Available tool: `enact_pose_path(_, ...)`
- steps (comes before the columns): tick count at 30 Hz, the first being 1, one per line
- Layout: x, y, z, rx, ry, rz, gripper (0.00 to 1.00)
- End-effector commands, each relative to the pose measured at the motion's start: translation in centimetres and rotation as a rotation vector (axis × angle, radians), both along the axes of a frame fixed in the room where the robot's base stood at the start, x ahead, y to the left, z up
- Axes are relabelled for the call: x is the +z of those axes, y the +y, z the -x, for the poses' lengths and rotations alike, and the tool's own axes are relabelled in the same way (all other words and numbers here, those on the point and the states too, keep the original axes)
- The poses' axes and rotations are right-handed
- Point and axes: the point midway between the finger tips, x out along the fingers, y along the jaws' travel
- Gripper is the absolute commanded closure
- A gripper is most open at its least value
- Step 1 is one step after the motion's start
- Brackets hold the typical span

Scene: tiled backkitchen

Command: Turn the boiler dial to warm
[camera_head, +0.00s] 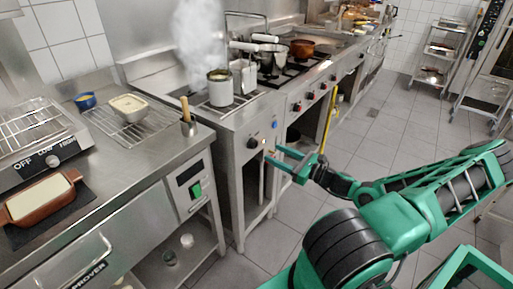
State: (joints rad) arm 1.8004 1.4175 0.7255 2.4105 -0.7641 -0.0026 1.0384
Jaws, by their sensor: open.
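A dark round dial (252,143) sits on the steel front panel of the unit under a steaming pot (220,88). A small blue knob (274,124) is to its right. I cannot read markings around the dark dial, so its setting cannot be told. My gripper (271,156) is open in front of this panel, its teal fingers pointing left just below and right of the dial. Nothing shows between the fingers. Whether a fingertip touches the panel cannot be told.
A steel counter at left holds a wire rack (140,128) with a cream tub (129,106), a blue bowl (86,101) and a brown loaf dish (40,196). A stove with several red knobs stretches back right. A yellow pole (328,118) stands behind my gripper.

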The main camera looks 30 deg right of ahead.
Motion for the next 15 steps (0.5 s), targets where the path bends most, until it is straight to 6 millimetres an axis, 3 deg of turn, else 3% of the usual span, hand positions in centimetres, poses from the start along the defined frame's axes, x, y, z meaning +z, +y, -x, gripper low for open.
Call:
enact_pose_path(9,0.0,2.0,-5.3,0.004,-0.001,0.002,0.49)
enact_pose_path(15,-0.1,2.8,-7.6,0.003,0.0,0.002,0.49)
